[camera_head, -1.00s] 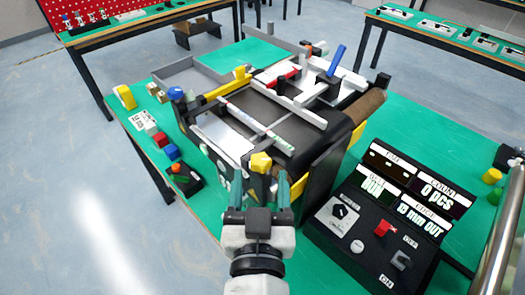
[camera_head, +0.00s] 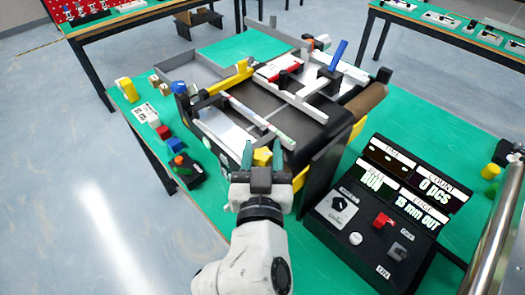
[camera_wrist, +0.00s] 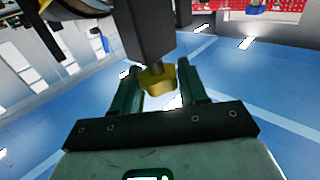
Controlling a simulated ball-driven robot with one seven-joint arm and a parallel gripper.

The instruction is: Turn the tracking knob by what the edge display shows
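The yellow lobed tracking knob (camera_head: 263,157) is on the near end of the mini conveyor (camera_head: 285,130). My gripper (camera_head: 262,154) is at the knob, with one green finger on each side. In the wrist view the knob (camera_wrist: 157,80) shows between the fingers of my gripper (camera_wrist: 160,78), on a short shaft below a dark block. The fingers look spread, with narrow gaps; I see no clear grip, and contact is hard to tell. The edge display (camera_head: 423,213) on the black control console reads "15 mm OUT".
The console has a dial (camera_head: 339,203), a red switch (camera_head: 383,220) and a grey switch (camera_head: 397,251); other displays read RUN and 0 pcs. Coloured blocks (camera_head: 163,132) and a small black box (camera_head: 187,171) lie left of the conveyor. A metal pole (camera_head: 497,235) stands at right.

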